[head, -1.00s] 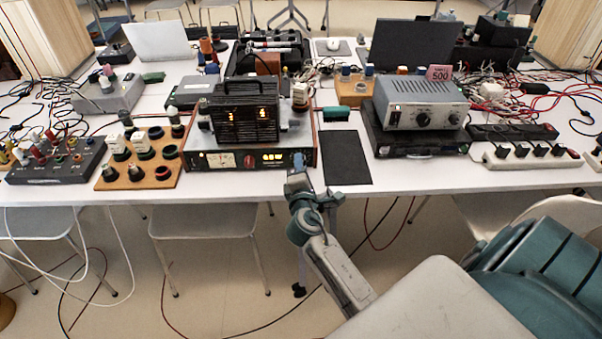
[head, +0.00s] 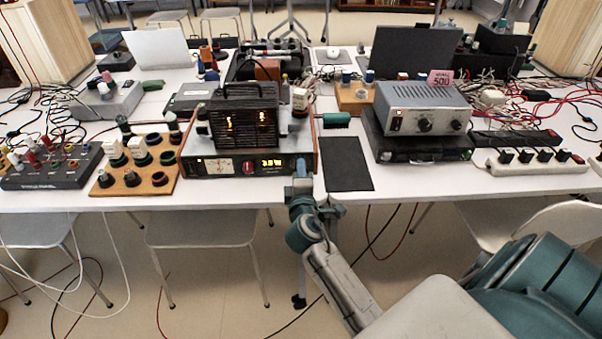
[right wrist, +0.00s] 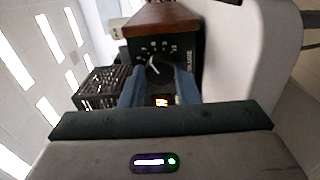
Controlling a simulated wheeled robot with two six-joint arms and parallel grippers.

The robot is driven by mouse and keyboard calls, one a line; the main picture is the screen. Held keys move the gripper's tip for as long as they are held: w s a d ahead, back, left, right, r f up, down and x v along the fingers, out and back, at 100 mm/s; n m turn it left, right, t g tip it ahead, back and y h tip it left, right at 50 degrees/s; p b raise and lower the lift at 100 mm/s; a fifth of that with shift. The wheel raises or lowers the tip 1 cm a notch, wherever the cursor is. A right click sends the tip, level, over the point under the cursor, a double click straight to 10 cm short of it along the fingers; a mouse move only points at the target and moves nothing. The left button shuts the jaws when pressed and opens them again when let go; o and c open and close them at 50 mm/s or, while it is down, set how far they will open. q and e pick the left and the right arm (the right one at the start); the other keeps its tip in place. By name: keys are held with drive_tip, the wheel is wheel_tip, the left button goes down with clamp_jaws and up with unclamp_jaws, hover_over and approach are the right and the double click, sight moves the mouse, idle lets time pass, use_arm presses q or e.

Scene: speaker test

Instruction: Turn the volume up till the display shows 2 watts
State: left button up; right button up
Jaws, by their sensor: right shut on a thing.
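The amplifier (head: 223,167) is a wide unit with red-brown side panels and a dark front, near the table's front edge. Its lit orange display (head: 270,163) shows digits and a W; they look like about 3.5W, but the digits are blurred. The volume knob (head: 301,166) is at the right end of the front. The knob also shows in the right wrist view (right wrist: 156,68), with a white pointer and a printed scale around it. My right gripper (head: 301,180) is shut on the knob, with a blue finger on either side. My left gripper is not in view.
A black cage (head: 245,121) with glowing tubes stands on the amplifier. A dark mat (head: 346,164) lies to its right, then a grey power supply (head: 424,108). A wooden board with sockets (head: 135,183) is to its left. Floor is open in front of the table.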

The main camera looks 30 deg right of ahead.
drive_tip(key=shift+f, duration=0.1)
drive_tip(key=o, duration=1)
drive_tip(key=shift+s+a, duration=0.15)
drive_tip(key=shift+s, duration=0.1)
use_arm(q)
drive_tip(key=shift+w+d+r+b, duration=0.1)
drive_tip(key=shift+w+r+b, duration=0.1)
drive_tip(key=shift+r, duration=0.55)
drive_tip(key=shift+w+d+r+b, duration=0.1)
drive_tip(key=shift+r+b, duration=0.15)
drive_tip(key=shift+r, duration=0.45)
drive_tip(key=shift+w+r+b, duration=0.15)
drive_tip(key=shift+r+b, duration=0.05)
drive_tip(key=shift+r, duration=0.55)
use_arm(e)
drive_tip(key=shift+v, duration=5.15)
